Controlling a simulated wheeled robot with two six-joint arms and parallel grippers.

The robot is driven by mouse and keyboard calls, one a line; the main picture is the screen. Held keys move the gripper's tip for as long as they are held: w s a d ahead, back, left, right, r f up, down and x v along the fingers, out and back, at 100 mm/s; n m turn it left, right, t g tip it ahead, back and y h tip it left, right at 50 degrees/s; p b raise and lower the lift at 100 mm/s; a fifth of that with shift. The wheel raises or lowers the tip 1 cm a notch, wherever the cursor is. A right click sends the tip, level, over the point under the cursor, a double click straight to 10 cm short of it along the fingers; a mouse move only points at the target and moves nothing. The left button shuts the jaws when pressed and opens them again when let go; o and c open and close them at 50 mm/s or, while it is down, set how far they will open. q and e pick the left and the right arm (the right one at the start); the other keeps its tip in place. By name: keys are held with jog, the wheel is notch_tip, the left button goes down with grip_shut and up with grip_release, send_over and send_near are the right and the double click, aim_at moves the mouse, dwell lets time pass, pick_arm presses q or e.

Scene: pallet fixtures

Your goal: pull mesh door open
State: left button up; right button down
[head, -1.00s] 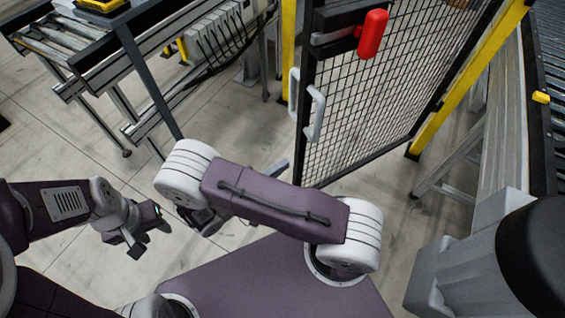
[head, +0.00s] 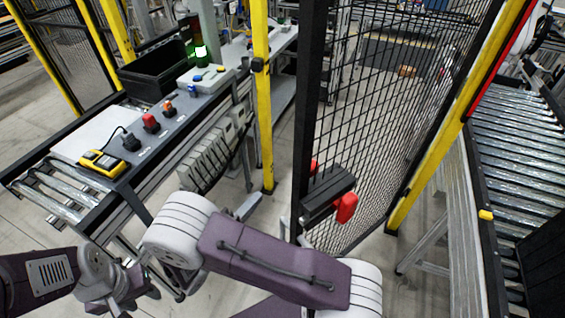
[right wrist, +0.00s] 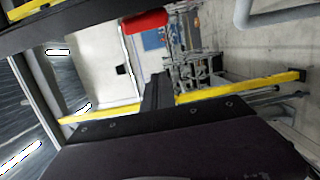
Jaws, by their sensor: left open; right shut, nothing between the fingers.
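The mesh door (head: 385,110) has a black frame and black wire grid. It stands in the middle of the head view, its left edge apart from a yellow post. A black latch box (head: 328,193) with red parts (head: 346,208) sits on it. The grey pull handle is mostly hidden behind my right arm in the head view; a grey bar (right wrist: 280,15) shows at the top of the right wrist view, near a red part (right wrist: 145,22). My right gripper (right wrist: 157,92) is shut and empty, below these. My left gripper (head: 128,290) is open at lower left, away from the door.
A conveyor station (head: 125,150) with buttons, a yellow device (head: 102,163) and a black bin (head: 160,72) stands at left. A yellow post (head: 262,110) stands left of the door. A roller conveyor (head: 515,150) runs along the right.

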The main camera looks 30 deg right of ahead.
pick_arm(q)
jog(key=r+p, duration=0.4)
jog(key=r, duration=0.1)
jog(key=shift+s+p, duration=0.2)
jog(key=shift+p, duration=0.2)
pick_arm(e)
jog(key=d, duration=0.9)
jog(key=shift+w+d, duration=0.2)
jog(key=shift+w, duration=0.05)
jog(key=shift+f, duration=0.1)
